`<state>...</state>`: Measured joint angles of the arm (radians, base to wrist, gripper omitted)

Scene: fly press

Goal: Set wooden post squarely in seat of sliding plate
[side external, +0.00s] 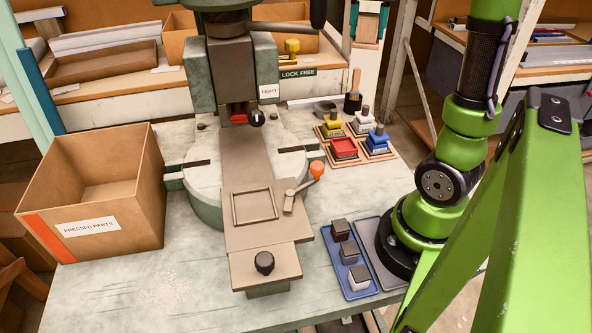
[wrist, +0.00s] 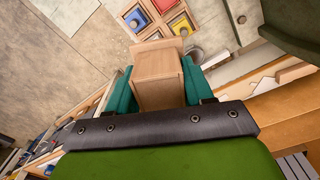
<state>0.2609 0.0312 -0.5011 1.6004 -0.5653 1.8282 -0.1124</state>
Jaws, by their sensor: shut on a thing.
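My gripper (wrist: 160,80) is shut on the wooden post (wrist: 160,82), with a teal finger on either side of it. The post has a wider, lighter end pointing away from the gripper. In the side external view the post (side external: 368,28) hangs between the teal fingers at the top, in the air behind the colored dies. The sliding plate (side external: 264,257) extends toward the front of the press, with a black knob at its front. Its seat (side external: 254,206) is a raised square frame, which looks empty. The post is well apart from the seat.
An orange-knobbed lever (side external: 317,170) stands right of the seat. The press ram (side external: 239,85) is above the plate's rear. Several colored dies (side external: 343,148) stand behind right. A blue tray (side external: 350,268) holds dark-topped blocks. A pressed parts box (side external: 90,195) is at left.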

